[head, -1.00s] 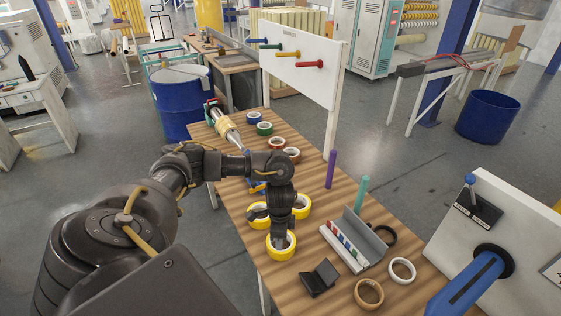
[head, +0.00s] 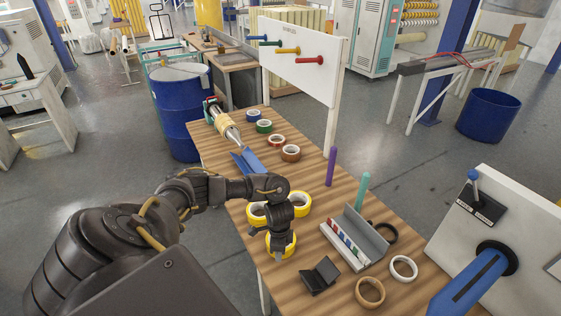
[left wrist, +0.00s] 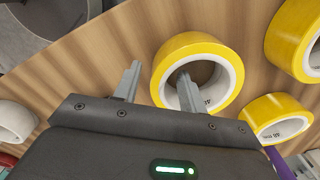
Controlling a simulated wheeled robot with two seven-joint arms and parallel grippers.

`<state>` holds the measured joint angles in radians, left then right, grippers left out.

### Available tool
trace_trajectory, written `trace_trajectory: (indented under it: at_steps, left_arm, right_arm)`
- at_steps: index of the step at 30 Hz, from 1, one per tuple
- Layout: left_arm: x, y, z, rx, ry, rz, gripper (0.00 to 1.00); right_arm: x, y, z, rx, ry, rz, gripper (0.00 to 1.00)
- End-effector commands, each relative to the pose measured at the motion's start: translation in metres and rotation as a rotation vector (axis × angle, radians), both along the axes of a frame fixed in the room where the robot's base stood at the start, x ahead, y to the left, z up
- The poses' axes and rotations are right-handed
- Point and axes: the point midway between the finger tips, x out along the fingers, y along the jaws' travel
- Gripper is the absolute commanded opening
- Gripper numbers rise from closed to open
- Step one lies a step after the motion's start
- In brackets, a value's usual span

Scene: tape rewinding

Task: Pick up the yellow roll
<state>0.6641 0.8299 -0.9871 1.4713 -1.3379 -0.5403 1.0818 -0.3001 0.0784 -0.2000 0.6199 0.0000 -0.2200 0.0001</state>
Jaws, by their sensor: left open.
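Three yellow rolls lie flat in a cluster on the wooden table. The front yellow roll (head: 270,251) is partly hidden by my left gripper (head: 280,252). A second yellow roll (head: 256,214) lies behind it on the left, and a third yellow roll (head: 303,204) behind it on the right. In the left wrist view, my left gripper (left wrist: 158,88) is open around one side of the near yellow roll (left wrist: 228,62). One finger shows over the roll's hole and the other beside its outer edge. I cannot tell whether either finger touches it. My right gripper is out of view.
The wooden table (head: 318,222) also holds a white roll (head: 403,268), a tan roll (head: 369,292), a dark holder (head: 320,276), a tray of colored strips (head: 345,245) and a purple upright stick (head: 331,167). Several rolls lie farther back.

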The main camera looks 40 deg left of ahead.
Motion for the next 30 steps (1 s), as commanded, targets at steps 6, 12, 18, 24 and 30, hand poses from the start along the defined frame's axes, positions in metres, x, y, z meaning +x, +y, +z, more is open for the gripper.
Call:
trace_trajectory:
  at_steps: [6,12,18,24,30]
  left_arm:
    - [-0.0003,0.0001,-0.0131,0.001,-0.001,0.0,0.41]
    - [-0.0003,0.0,-0.013,0.0,-0.001,-0.001,0.36]
    - [-0.0001,0.0,-0.0128,0.0,-0.002,-0.001,0.1]
    - [0.0003,0.0001,-0.0124,0.0,-0.002,0.0,0.0]
    - [0.0003,0.0001,-0.0118,0.0,-0.002,0.0,0.0]
  right_arm:
    - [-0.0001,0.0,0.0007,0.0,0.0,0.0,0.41]
    - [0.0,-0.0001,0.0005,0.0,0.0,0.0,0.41]
    - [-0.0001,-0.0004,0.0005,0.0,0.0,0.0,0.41]
    - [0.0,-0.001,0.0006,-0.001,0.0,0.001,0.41]
    - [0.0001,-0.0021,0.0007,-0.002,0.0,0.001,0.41]
